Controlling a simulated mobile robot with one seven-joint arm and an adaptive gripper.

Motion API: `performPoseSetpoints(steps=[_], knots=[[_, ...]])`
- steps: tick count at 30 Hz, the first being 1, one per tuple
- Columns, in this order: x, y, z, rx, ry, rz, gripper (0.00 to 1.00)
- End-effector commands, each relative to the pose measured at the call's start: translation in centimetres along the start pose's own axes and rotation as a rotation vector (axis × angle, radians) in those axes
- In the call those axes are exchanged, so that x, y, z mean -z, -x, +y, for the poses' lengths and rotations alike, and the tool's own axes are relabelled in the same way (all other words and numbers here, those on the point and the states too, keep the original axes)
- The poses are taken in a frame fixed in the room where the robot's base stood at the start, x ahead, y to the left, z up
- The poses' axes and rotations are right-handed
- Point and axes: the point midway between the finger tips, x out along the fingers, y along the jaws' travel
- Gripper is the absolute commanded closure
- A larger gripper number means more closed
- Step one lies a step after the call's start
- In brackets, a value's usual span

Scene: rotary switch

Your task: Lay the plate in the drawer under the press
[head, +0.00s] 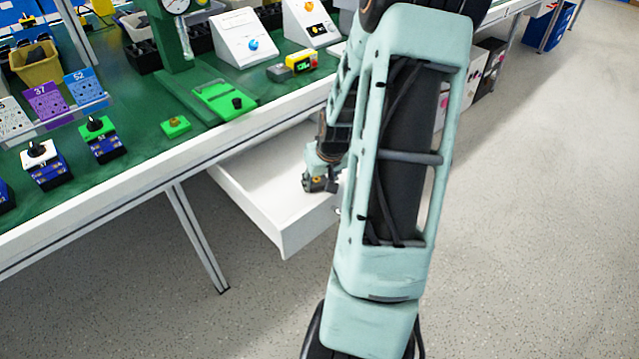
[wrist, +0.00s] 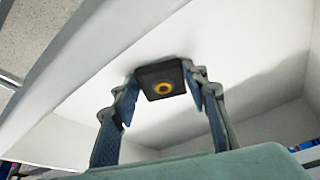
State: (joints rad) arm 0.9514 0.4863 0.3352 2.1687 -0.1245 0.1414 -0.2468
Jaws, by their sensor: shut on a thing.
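The white drawer (head: 262,178) is pulled open under the bench edge, below the green press (head: 170,40). The plate (wrist: 162,82) is a small dark square with an orange ring at its centre. It also shows in the head view (head: 317,181), beside the arm and over the drawer. My gripper (wrist: 161,76) has its two fingers shut on the plate's sides, over the drawer's bare white floor (wrist: 75,110). I cannot tell whether the plate touches that floor. My arm hides the drawer's right part in the head view.
The green bench top (head: 130,170) carries a green block (head: 176,126), switch boxes (head: 102,140), a yellow emergency-stop box (head: 300,62) and white control panels (head: 245,38). A bench leg (head: 197,238) stands left of the drawer. The floor (head: 530,240) to the right is clear.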

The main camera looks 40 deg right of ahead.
Motion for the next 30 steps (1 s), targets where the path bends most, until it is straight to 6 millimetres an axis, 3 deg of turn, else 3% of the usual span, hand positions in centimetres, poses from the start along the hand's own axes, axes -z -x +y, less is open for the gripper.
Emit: performPoseSetpoints(steps=[6, 7, 11, 22, 26, 30], knots=[[-0.2, -0.4, 0.0, 0.0, 0.0, 0.0, 0.88], [-0.1, -0.3, 0.0, 0.0, 0.0, 0.0, 0.57], [-0.1, -0.3, 0.0, 0.0, 0.0, 0.0, 0.42], [0.1, 0.3, 0.0, 0.0, 0.0, 0.001, 0.41], [0.2, 2.3, 0.1, -0.002, -0.002, 0.002, 0.41], [0.3, 5.5, 0.1, -0.002, -0.002, 0.003, 0.41]])
